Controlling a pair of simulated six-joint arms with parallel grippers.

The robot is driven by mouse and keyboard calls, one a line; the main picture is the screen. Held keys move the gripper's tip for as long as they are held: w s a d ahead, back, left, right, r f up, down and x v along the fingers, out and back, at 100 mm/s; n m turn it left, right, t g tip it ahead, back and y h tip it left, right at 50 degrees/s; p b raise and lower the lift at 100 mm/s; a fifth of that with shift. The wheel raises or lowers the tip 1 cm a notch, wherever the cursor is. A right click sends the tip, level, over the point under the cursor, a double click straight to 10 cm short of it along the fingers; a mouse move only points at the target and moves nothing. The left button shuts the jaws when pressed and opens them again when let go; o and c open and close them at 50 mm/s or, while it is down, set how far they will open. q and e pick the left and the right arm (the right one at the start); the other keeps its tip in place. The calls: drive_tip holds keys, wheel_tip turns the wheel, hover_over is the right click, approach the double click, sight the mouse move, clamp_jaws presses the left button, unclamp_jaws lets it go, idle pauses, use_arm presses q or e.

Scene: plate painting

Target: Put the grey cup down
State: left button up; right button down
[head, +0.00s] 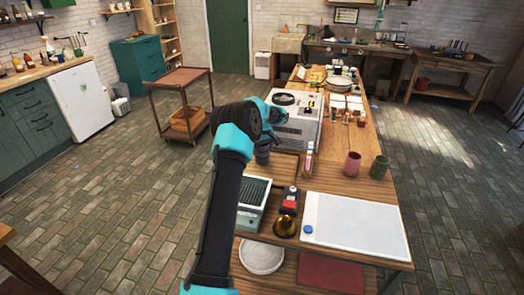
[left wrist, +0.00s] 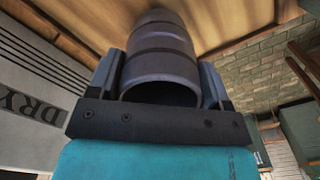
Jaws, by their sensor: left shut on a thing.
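The grey cup (left wrist: 160,55) fills the middle of the left wrist view. It is a ribbed, dark grey cup with its open rim towards the camera. My left gripper (left wrist: 160,78) is shut on it, with one finger on each side. In the head view my arm reaches over the long wooden table, and the dark grey cup (head: 263,155) shows low beside the arm, by the brown wooden tray (head: 288,160). The fingers are mostly hidden there. I cannot tell whether the cup touches a surface. My right gripper is not in view.
A light grey machine (head: 298,130) stands just behind the tray. A pink cup (head: 352,164) and a green cup (head: 379,168) stand to the right. A small grey device (head: 252,193), a red-and-black item (head: 289,201) and a white board (head: 355,225) are nearer.

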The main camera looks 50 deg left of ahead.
use_arm(q)
drive_tip(key=shift+f, duration=0.45)
drive_tip(key=shift+f, duration=0.15)
drive_tip(key=o, duration=1.2)
wheel_tip(320, 180, up, 12)
drive_tip(key=shift+r, duration=0.15)
